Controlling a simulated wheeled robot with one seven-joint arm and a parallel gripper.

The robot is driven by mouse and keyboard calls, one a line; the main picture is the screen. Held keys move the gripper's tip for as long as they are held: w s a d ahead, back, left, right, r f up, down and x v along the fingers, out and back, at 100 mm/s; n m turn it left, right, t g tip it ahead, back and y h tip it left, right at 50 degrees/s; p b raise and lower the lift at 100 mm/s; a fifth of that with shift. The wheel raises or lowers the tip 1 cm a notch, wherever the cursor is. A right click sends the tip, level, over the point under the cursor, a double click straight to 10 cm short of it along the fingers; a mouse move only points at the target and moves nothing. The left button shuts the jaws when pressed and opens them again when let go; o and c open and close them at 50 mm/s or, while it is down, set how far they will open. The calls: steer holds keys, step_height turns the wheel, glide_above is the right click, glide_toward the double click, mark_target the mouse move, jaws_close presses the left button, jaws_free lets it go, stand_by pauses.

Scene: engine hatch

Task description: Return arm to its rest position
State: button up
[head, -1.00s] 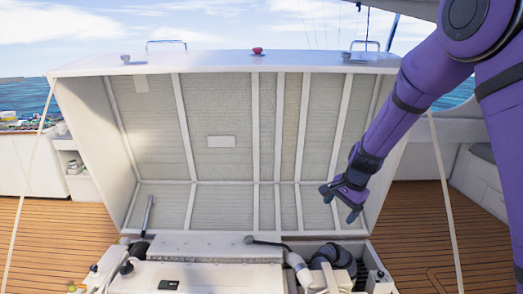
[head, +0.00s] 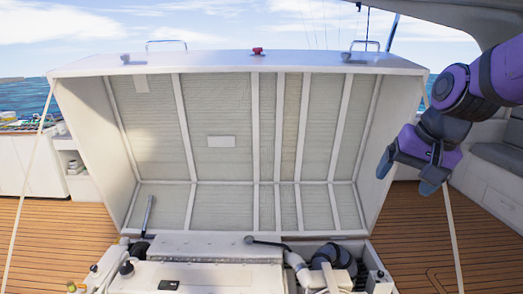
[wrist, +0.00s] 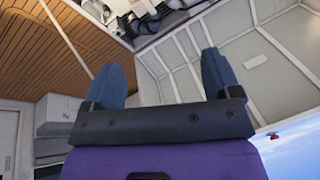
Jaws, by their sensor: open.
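My purple arm comes in from the right edge of the head view, folded at the elbow. My gripper (head: 406,174) hangs in front of the right edge of the raised hatch lid (head: 218,112), fingers pointing down, and looks apart from it. In the wrist view my gripper (wrist: 166,85) shows two blue-grey fingers spread wide with nothing between them. The engine bay (wrist: 165,20) lies beyond the fingertips there, and the hatch lid's ribbed underside (wrist: 255,62) is on the right.
The open engine bay (head: 205,247) holds pipes and a black hose part (head: 333,256). Support ropes (head: 452,225) run beside the lid. A grey seat (head: 497,157) stands at the right. Bare wooden deck (head: 420,235) lies below my gripper.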

steer(key=s+d+r+n+h, duration=0.1)
steer(key=s+n, duration=0.1)
steer(key=s, duration=0.5)
steer(key=s+d+r+n+t, duration=0.1)
steer(key=s+d, duration=0.1)
steer(key=s, duration=0.6)
steer(key=shift+s+r+n+h, duration=0.25)
steer(key=shift+n+h, duration=0.15)
